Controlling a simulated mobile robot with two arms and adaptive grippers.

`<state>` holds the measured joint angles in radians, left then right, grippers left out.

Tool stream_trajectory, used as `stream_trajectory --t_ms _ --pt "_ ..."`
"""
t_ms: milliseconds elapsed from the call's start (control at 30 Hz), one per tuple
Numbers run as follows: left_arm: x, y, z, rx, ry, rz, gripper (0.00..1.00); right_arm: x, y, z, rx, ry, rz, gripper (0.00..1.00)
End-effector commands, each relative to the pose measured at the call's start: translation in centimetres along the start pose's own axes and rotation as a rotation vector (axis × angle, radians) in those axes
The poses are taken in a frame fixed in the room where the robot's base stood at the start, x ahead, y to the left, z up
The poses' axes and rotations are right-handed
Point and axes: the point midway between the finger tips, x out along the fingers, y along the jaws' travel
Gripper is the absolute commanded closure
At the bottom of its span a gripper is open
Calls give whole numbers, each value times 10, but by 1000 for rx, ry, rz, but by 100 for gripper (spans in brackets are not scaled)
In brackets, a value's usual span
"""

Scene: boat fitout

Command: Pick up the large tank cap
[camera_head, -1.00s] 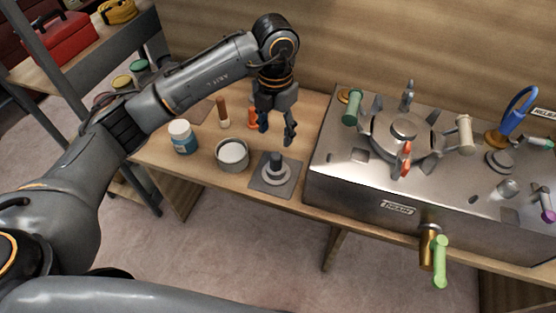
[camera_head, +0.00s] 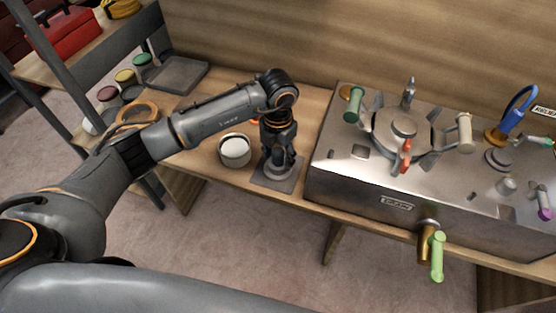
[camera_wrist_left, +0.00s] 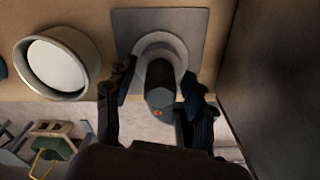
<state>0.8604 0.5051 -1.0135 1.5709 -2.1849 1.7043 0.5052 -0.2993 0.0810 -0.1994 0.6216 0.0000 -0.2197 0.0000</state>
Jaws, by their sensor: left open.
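The large tank cap (camera_wrist_left: 182,56) looks like a pale round flange with a dark upright knob (camera_wrist_left: 159,84), on a grey square pad on the bench. In the head view only the flange (camera_head: 277,175) shows clearly, as my fingers hide most of the knob. My left gripper (camera_head: 279,163) is lowered over the cap, pointing down. In the left wrist view the open fingers of this gripper (camera_wrist_left: 158,78) stand on either side of the knob, with gaps visible. My right gripper is not in view.
The grey pad (camera_head: 262,181) lies near the bench's front edge. A round tin with a white top (camera_head: 235,150) stands close to its left. A large metal tank (camera_head: 345,180) with a clamped hatch, valves and handles stands close on the right. A shelf rack is at the far left.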

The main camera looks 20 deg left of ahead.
Motion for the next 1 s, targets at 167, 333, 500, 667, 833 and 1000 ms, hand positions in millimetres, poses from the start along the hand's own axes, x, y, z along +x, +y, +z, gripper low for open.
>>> stream_trajectory --t_ms 167,333,500,667,833,1000 --pt "0 0 0 0 0 0 64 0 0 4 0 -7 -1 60" --pt "0 0 0 0 1 0 99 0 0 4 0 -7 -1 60" --pt "0 0 0 0 1 0 100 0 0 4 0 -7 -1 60" --pt "-1 0 0 0 1 0 100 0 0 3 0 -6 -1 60" --pt "-12 0 1 0 -2 0 100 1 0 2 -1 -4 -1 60" --pt "-38 -4 -2 4 -4 0 100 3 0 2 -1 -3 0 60"
